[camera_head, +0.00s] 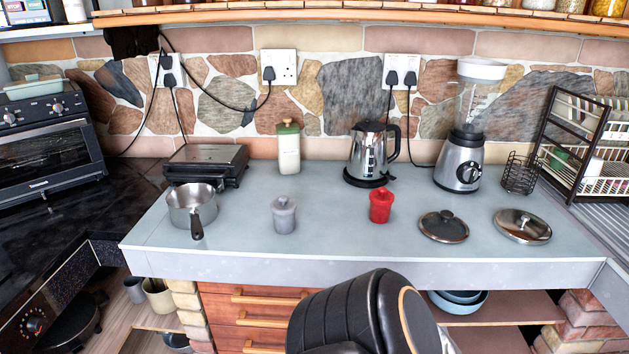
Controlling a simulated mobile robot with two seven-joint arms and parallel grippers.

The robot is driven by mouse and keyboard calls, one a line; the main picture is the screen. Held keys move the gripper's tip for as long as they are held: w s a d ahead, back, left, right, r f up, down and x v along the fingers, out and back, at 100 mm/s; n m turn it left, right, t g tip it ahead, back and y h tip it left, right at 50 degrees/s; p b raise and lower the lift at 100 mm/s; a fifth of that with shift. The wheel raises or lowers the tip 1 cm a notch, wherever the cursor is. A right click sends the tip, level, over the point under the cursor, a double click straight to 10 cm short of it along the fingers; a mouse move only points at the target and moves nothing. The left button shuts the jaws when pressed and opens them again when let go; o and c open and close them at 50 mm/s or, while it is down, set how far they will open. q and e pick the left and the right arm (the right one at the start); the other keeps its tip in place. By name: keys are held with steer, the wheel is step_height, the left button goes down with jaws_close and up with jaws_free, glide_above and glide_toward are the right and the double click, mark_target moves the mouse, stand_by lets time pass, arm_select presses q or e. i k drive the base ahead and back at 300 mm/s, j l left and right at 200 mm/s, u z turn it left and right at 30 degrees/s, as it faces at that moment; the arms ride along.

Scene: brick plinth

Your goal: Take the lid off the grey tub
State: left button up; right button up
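The grey tub (284,219) stands upright on the pale counter, left of the middle. Its grey lid (284,203), with a small knob on top, sits on it. A similar red tub (381,207) stands to its right with a red lid on. Neither my left nor my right gripper shows in this view, so nothing can be seen touching the grey tub.
A saucepan (191,208) stands left of the grey tub, its handle pointing forward. Two pan lids (443,227) (522,226) lie at the right. A sandwich press (206,161), a jar (288,150), a kettle (367,153) and a blender (461,155) stand behind. The counter around the tub is clear.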

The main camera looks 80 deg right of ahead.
mark_target(285, 224)
steer(key=z, duration=0.45)
steer(key=l+z, duration=0.1)
steer(key=z, duration=0.35)
steer(key=l+z, duration=0.1)
steer(key=z, duration=0.75)
steer(key=l+z, duration=0.1)
steer(key=z, duration=0.35)
steer(key=j+z, duration=0.3)
steer(key=j, duration=0.3)
steer(key=j+z, duration=0.25)
steer(key=j, duration=0.35)
steer(key=k+j+z, duration=0.1)
steer(key=j+z, duration=0.2)
steer(key=j, duration=0.3)
